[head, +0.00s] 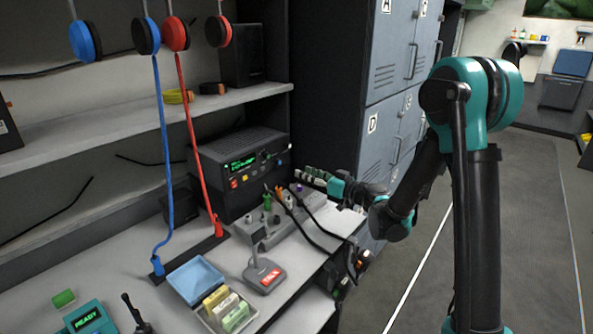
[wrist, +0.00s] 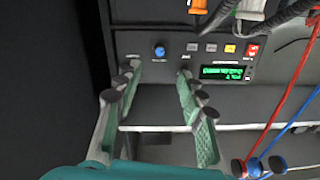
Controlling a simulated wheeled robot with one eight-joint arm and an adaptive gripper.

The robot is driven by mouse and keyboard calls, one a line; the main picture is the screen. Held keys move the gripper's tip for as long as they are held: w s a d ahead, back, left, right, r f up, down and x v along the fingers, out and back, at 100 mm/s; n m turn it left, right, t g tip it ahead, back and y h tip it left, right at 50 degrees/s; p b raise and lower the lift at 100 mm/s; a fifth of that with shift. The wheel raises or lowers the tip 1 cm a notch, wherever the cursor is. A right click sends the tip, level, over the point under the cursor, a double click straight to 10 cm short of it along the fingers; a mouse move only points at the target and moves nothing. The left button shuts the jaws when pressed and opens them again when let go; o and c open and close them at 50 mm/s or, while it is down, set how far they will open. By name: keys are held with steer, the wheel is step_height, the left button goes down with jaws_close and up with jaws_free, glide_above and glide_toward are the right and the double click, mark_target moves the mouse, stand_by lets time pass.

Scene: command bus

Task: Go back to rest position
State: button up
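My arm stands at the right of the head view, with teal and black links reaching left over the desk edge. My gripper (head: 312,177) is in front of the right side of the black radio unit (head: 225,190), above the grey connector panel (head: 256,222). In the wrist view, my gripper (wrist: 158,72) has its two green-padded fingers spread apart with nothing between them. The radio's front with its lit green display (wrist: 222,73) and several buttons lies beyond the fingertips. Whether the fingertips touch it cannot be told.
Cables and plugs (head: 280,196) crowd the panel below my gripper. A microphone base (head: 263,275), a blue-lidded box (head: 196,276) and a teal READY device (head: 86,318) are on the desk. Blue-grey lockers (head: 388,90) stand behind my arm. The floor at right is clear.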

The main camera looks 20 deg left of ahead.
steer(key=shift+s+d, duration=0.25)
steer(key=shift+d, duration=0.4)
steer(key=s+d+f+m+h, duration=0.4)
steer(key=s+d, duration=0.4)
steer(key=d, duration=0.5)
steer(key=s+d+f+m+g+h, duration=0.1)
steer(key=s+d+f+m+h, duration=0.2)
steer(key=d, duration=1)
steer(key=s+d+f+m+g+h, duration=0.1)
steer(key=s+d+f+m+h, duration=0.3)
steer(key=s+d+h, duration=0.5)
steer(key=s+d+f, duration=0.2)
steer(key=s+d, duration=0.2)
steer(key=d, duration=0.1)
steer(key=shift+f+m+h, duration=0.2)
steer(key=shift+m+h, duration=0.1)
steer(key=shift+h, duration=0.1)
steer(key=shift+a, duration=0.1)
